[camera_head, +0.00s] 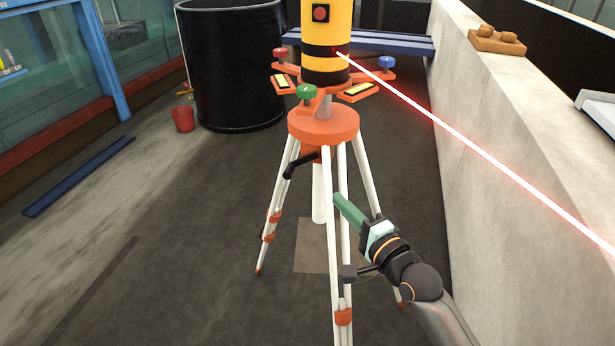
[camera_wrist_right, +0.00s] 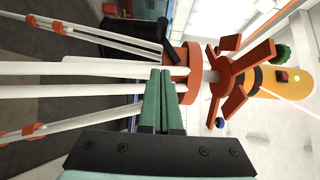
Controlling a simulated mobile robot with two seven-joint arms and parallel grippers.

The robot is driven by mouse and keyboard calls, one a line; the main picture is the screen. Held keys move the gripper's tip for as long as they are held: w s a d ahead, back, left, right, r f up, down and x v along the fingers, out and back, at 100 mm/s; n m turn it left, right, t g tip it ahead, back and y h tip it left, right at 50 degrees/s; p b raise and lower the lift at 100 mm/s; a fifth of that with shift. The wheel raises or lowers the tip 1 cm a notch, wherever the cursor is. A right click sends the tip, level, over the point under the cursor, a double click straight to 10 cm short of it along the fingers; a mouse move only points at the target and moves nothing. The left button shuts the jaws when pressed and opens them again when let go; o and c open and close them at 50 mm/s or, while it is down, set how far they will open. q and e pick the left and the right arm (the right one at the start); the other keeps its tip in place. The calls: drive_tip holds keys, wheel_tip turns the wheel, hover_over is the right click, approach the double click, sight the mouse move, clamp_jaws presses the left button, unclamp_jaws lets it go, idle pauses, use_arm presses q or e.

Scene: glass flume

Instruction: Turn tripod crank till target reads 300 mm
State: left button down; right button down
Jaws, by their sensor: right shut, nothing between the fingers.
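The white-legged tripod (camera_head: 325,125) with an orange head stands in the middle of the head view and carries a yellow laser instrument (camera_head: 328,65). Its black crank (camera_head: 300,165) sticks out to the left under the head. In the right wrist view the crank (camera_wrist_right: 155,30) is beyond the fingers. My right gripper (camera_head: 340,200) has its green fingers closed together and empty. It is below and right of the crank, close to the tripod legs; the crank looks apart from it. It also shows in the right wrist view (camera_wrist_right: 162,73). I see no target or reading. My left gripper is out of view.
A red laser beam (camera_head: 470,145) runs right over the concrete wall (camera_head: 500,200). A black barrel (camera_head: 232,70) and red bucket (camera_head: 183,117) stand behind left. A blue beam (camera_head: 80,177) lies on the floor at left. The floor around the tripod is mostly clear.

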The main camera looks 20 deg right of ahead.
approach(293, 172)
drive_tip(key=w+d, duration=0.3)
drive_tip(key=w, duration=0.2)
drive_tip(key=shift+w+a+f+p, duration=0.1)
drive_tip(key=shift+w+a+p, duration=0.1)
drive_tip(key=shift+w+a, duration=0.45)
drive_tip(key=shift+w+a+f+p, duration=0.2)
drive_tip(key=shift+w+a, duration=0.1)
drive_tip(key=shift+a, duration=0.65)
drive_tip(key=shift+w+a+m+t+b, duration=0.3)
drive_tip(key=shift+a+m+t+b, duration=0.3)
drive_tip(key=shift+b, duration=0.35)
drive_tip(key=shift+r, duration=0.2)
drive_tip(key=shift+f, duration=0.15)
